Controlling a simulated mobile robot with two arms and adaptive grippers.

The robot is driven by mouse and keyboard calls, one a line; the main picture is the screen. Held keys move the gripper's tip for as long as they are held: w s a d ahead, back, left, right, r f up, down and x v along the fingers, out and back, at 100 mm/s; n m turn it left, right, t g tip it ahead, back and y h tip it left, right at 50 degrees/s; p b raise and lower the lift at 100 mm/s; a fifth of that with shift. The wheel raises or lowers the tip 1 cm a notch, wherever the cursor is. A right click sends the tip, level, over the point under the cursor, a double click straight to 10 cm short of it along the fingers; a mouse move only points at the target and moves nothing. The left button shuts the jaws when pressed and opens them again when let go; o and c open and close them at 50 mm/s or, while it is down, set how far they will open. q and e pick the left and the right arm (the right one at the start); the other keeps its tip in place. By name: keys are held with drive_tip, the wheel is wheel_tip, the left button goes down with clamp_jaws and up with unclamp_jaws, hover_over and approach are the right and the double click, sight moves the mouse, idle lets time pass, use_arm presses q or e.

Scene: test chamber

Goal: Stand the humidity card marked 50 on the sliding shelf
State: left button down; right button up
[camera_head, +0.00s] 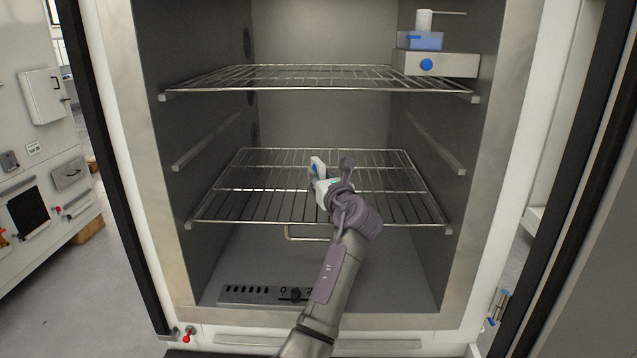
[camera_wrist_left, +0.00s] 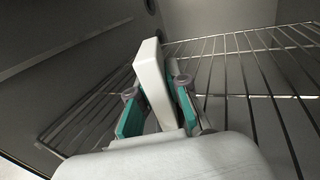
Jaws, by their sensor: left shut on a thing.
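My left gripper (camera_head: 328,186) reaches into the open chamber over the lower wire shelf (camera_head: 252,205), which has a handle at its front. It is shut on a white card (camera_head: 318,167) with a blue patch on its face. In the left wrist view, the card (camera_wrist_left: 153,75) is a pale slab, slightly tilted, between the two green-padded fingers (camera_wrist_left: 153,103). Its mark cannot be read. Whether its lower edge touches the shelf wires (camera_wrist_left: 240,70) is hidden by the gripper. My right gripper is not in view.
An upper wire shelf (camera_head: 275,84) spans the chamber above. A metal box with a blue knob (camera_head: 435,64) sits at its right end, bearing a blue-and-white item. A dark panel (camera_head: 255,293) lies on the chamber floor. The lower shelf is otherwise bare.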

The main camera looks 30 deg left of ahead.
use_arm(q)
wheel_tip(320, 180, down, 2)
drive_tip(key=shift+f, duration=0.2)
drive_tip(key=shift+w+a+f, duration=0.1)
drive_tip(key=shift+a+f, duration=0.05)
drive_tip(key=shift+f, duration=0.05)
drive_tip(key=shift+f, duration=0.1)
drive_tip(key=c, duration=1.1)
unclamp_jaws()
drive_tip(key=shift+c, duration=0.2)
drive_tip(key=b+v, duration=0.2)
drive_tip(key=v, duration=1)
